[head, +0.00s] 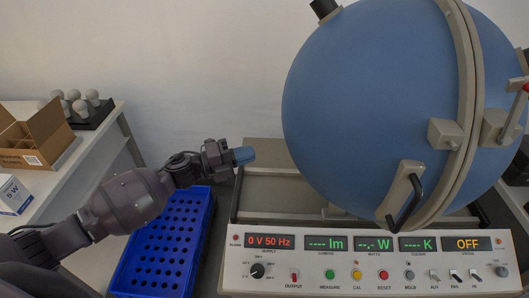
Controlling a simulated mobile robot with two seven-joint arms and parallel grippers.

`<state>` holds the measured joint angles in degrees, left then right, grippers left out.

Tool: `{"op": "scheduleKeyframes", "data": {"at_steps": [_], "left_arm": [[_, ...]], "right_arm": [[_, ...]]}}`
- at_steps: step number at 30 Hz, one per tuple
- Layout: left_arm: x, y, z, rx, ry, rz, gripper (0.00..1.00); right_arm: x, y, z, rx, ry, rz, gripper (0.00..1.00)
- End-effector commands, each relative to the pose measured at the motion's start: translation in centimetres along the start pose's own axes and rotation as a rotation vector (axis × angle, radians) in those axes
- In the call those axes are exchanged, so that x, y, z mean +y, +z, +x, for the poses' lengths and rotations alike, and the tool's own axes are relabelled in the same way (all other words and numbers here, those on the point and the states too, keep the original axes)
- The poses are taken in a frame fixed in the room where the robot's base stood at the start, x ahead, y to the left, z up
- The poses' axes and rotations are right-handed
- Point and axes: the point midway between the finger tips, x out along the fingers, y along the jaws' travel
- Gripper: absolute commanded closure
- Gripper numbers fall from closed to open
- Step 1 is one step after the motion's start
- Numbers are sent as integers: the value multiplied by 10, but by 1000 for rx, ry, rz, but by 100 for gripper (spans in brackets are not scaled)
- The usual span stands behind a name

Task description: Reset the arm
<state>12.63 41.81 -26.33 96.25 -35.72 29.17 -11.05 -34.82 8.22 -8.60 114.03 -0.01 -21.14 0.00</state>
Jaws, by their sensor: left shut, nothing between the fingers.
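My left arm comes in from the left in the head view, reaching over a blue crate. My right gripper is not in view.
The blue crate (165,245) has rows of holes. A control panel (375,265) with lit displays stands below the sphere, which has a black handle (408,200). An open cardboard box (45,130), white bulbs (80,107) in a dark holder and a small box (12,195) sit on the left shelf.

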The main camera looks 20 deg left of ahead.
Motion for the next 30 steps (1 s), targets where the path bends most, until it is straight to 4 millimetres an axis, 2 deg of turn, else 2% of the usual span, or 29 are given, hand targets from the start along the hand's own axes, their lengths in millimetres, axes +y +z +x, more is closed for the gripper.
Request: {"op": "scheduleKeyframes", "data": {"at_steps": [1, 6, 11, 17, 21, 26, 30], "left_arm": [[2, 0, -10, -1, 2, -2, 100], [1, 0, -31, -1, 1, -1, 100], [0, 0, -41, 0, 1, -1, 100], [0, 2, -42, -12, 2, -11, 100], [-1, 17, -42, -107, 1, -67, 100], [-14, 37, -38, -277, -55, -207, 100], [-4, 39, -44, -441, -115, -412, 100]], "right_arm": [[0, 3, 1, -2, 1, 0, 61], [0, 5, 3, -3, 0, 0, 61], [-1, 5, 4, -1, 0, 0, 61], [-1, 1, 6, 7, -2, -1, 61], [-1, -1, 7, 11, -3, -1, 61], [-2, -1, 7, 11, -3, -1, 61], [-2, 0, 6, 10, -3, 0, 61]]}}
